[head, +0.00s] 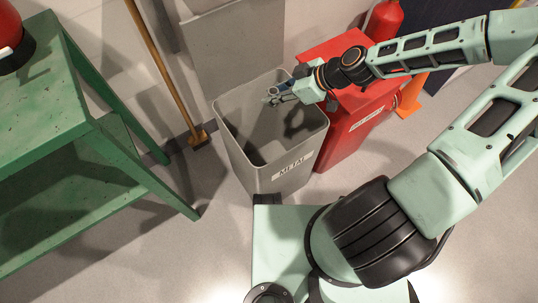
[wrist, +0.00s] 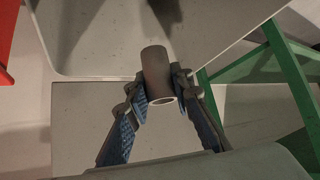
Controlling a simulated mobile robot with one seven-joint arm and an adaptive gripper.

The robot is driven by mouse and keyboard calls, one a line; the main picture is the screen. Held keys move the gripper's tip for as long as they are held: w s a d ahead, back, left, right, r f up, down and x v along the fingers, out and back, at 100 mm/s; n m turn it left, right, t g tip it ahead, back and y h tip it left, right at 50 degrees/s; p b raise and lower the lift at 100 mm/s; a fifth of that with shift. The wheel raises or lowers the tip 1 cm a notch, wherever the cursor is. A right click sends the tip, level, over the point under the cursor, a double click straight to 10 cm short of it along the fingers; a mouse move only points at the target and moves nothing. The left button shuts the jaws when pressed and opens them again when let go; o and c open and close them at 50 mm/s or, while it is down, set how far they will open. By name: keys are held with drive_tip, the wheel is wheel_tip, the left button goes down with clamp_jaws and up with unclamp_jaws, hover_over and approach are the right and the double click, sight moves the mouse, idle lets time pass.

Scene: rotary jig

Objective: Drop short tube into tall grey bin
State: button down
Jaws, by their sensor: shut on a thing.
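The tall grey bin (head: 262,171) stands on the floor in the middle of the head view, open at the top, with a "METAL" label on its front. My gripper (head: 270,98) is over the bin's opening, towards its back part. In the wrist view my gripper (wrist: 158,92) is shut on the short tube (wrist: 156,70), a grey-brown hollow cylinder held between the two fingertips. One open end of the tube faces the camera. The bin's rim and wall (wrist: 110,72) show behind the tube. In the head view the tube is too small to make out clearly.
A red bin (head: 345,132) stands close to the right of the grey bin. A green table (head: 50,95) is at the left, with a broom (head: 165,75) leaning between. An orange cone (head: 410,95) and a red extinguisher (head: 385,20) are behind the red bin.

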wheel_tip(320, 180, down, 5)
drive_tip(key=b, duration=0.3)
drive_tip(key=shift+b, duration=0.35)
drive_tip(key=c, duration=1.6)
unclamp_jaws()
drive_tip(key=shift+d+r, duration=0.1)
drive_tip(key=v, duration=1.1)
drive_tip(key=shift+s+d+r, duration=0.15)
drive_tip(key=shift+d+r, duration=0.1)
drive_tip(key=shift+r, duration=0.05)
drive_tip(key=shift+f, duration=0.1)
